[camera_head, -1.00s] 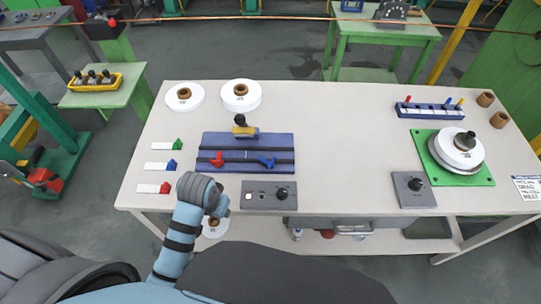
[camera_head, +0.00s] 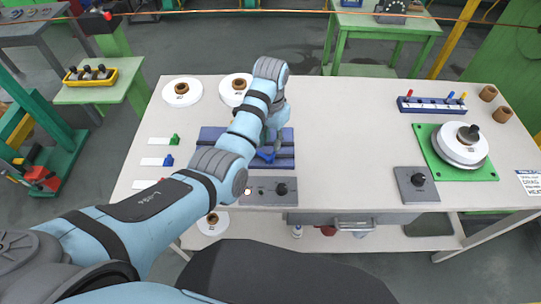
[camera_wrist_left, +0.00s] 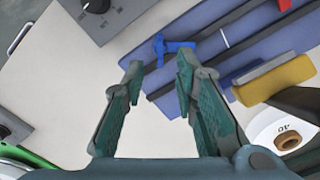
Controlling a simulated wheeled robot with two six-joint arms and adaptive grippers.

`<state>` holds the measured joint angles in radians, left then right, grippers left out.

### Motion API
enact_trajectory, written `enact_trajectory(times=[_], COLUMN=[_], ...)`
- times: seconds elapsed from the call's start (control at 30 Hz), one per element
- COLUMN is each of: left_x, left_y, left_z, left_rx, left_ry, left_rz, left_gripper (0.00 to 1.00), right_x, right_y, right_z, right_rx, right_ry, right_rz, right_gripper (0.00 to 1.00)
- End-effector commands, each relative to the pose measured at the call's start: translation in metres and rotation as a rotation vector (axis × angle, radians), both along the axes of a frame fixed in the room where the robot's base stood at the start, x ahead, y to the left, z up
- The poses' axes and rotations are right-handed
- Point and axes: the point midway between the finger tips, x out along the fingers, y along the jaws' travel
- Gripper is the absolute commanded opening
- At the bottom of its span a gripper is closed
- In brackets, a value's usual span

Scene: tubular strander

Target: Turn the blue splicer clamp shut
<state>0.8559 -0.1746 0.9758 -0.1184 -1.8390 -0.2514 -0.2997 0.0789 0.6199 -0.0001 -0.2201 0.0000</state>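The blue splicer clamp (camera_head: 266,157) is a small blue lever on the right half of the blue splicer plate (camera_head: 285,137). In the left wrist view the clamp (camera_wrist_left: 172,47) lies just beyond the fingertips, with a gap between. My left gripper (camera_wrist_left: 157,68) is open and empty, pointing toward it. In the head view my left gripper (camera_head: 277,145) hangs over the right part of the plate. The red clamp (camera_wrist_left: 284,4) shows only at the top edge of the left wrist view; my arm hides it in the head view. My right gripper is not seen.
A control box with a knob (camera_head: 270,190) stands in front of the plate. White spools (camera_head: 182,91) stand at the back left. The middle of the table is clear.

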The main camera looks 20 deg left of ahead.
Motion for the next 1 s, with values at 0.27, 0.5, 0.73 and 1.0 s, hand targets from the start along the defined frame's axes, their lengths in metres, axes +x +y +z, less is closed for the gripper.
enact_trajectory(times=[0.27,0.5,0.73,1.0], left_x=[-0.001,0.000,0.000,0.000], left_y=[0.000,0.000,0.000,0.000], left_z=[-0.063,-0.068,-0.068,-0.067], left_rx=[-0.001,0.000,0.000,0.000], left_ry=[0.001,-0.001,-0.001,-0.001], left_rz=[0.001,0.001,0.002,0.000], left_gripper=[0.27,0.27,0.03,0.00], right_x=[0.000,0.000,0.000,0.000], right_y=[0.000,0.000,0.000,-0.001], right_z=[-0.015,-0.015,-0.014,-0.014], right_rx=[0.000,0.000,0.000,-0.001], right_ry=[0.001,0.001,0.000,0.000], right_rz=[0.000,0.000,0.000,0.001], right_gripper=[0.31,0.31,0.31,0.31])
